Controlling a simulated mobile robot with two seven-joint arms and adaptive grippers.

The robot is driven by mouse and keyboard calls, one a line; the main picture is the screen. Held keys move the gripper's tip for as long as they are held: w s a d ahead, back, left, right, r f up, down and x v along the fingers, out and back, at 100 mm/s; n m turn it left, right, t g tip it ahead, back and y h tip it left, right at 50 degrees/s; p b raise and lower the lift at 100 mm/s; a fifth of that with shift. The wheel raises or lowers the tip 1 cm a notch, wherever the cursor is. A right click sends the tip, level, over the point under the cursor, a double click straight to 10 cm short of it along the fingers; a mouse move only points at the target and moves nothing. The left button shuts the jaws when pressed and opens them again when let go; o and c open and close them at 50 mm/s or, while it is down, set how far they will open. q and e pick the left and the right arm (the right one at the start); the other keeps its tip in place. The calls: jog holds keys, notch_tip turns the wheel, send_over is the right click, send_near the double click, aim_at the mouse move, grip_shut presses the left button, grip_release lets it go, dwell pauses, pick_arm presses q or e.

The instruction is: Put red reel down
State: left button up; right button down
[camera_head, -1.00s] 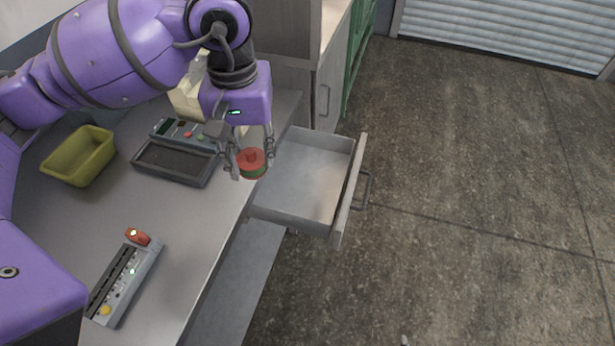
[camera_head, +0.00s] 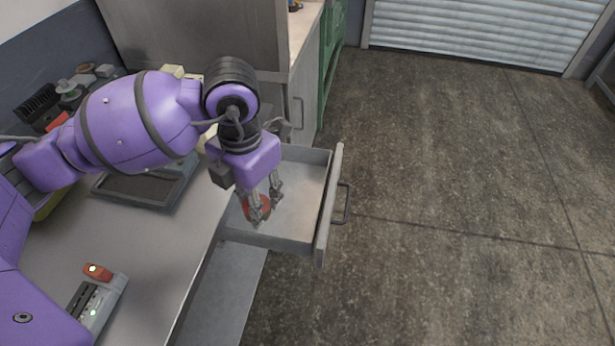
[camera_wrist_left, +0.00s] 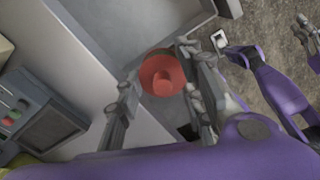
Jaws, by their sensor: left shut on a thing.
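The red reel (camera_head: 258,207) is held between the fingers of my left gripper (camera_head: 264,206), over the open drawer (camera_head: 300,196). In the left wrist view the reel (camera_wrist_left: 163,74) shows its round red face between the two fingers of the left gripper (camera_wrist_left: 160,92), with the drawer's grey floor around it. The reel's height above the drawer floor is hard to tell. In the head view the fingers hide part of the reel. My right gripper does not show in the head view; a gripper-like part at the right edge of the wrist view is unclear.
The drawer's front panel with its handle (camera_head: 341,203) stands out over the floor. The grey worktop (camera_head: 165,240) lies to the left, with a dark tray device (camera_head: 145,188) and a small control box (camera_head: 98,300). A cabinet (camera_head: 215,35) stands behind.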

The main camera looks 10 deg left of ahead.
pick_arm(q)
jog(key=shift+f+n, duration=0.1)
jog(key=shift+n, duration=0.3)
jog(key=shift+w+f, duration=0.15)
jog(key=shift+w, duration=0.2)
jog(key=w+f, duration=0.3)
jog(key=w, duration=0.1)
jog(key=w+f, duration=0.3)
jog(key=w, duration=0.1)
jog(key=w+f, duration=0.3)
jog(key=w, duration=0.1)
jog(key=shift+w+a, duration=0.2)
jog(key=shift+w, duration=0.15)
jog(key=shift+w+f, duration=0.15)
jog(key=shift+f, duration=0.05)
jog(key=shift+w+f, duration=0.15)
jog(key=shift+f, duration=1.5)
jog(key=shift+f+b, duration=0.1)
jog(key=shift+b, duration=0.2)
